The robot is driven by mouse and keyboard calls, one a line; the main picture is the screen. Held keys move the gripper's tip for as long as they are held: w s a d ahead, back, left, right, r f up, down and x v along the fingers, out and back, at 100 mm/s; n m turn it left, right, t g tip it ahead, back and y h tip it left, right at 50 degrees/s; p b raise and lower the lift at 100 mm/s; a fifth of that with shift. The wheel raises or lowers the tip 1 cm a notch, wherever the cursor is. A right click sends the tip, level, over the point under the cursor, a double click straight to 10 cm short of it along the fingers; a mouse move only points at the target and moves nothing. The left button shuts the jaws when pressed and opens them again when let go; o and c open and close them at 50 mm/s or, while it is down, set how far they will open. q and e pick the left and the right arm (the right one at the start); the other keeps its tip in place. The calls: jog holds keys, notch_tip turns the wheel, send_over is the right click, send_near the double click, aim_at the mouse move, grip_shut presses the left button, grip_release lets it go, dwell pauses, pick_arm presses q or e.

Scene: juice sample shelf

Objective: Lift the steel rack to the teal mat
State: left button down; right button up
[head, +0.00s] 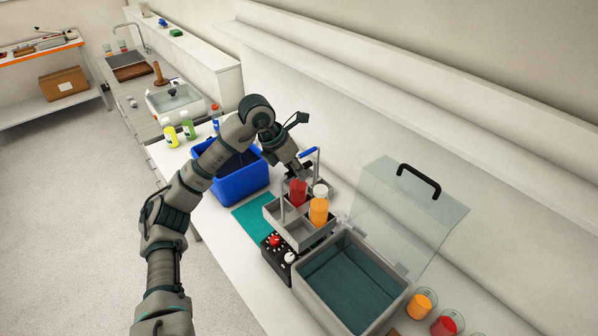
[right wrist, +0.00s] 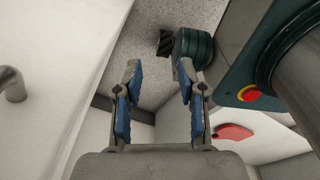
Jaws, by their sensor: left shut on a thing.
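The steel rack (head: 291,235) is a grey compartmented carrier with upright posts and a blue handle bar (head: 309,153). It holds a red container (head: 298,191), an orange one (head: 318,211) and a white-topped one (head: 321,190). My left gripper (head: 303,174) is shut at the handle above the rack, and its fingers are partly hidden. The teal mat (head: 256,221) lies on the counter left of the rack, partly covered in view by it. My right gripper (right wrist: 159,75) shows only in the right wrist view, with its blue-padded fingers apart and nothing between them.
A black device (head: 276,257) with a red knob sits in front of and below the rack. A grey bath (head: 308,293) with its clear lid (head: 412,215) raised stands to the right. A blue bin (head: 239,182) stands beyond the mat. Juice beakers (head: 422,303) stand at the near right.

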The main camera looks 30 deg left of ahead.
pick_arm(q)
jog(key=w+a+p, duration=0.3)
jog(key=a+p, duration=0.1)
jog(key=a, duration=0.5)
jog(key=shift+w+a+p, duration=0.25)
jog(key=shift+w+p, duration=0.05)
jog(key=shift+w, duration=0.05)
jog(key=shift+r, duration=0.1)
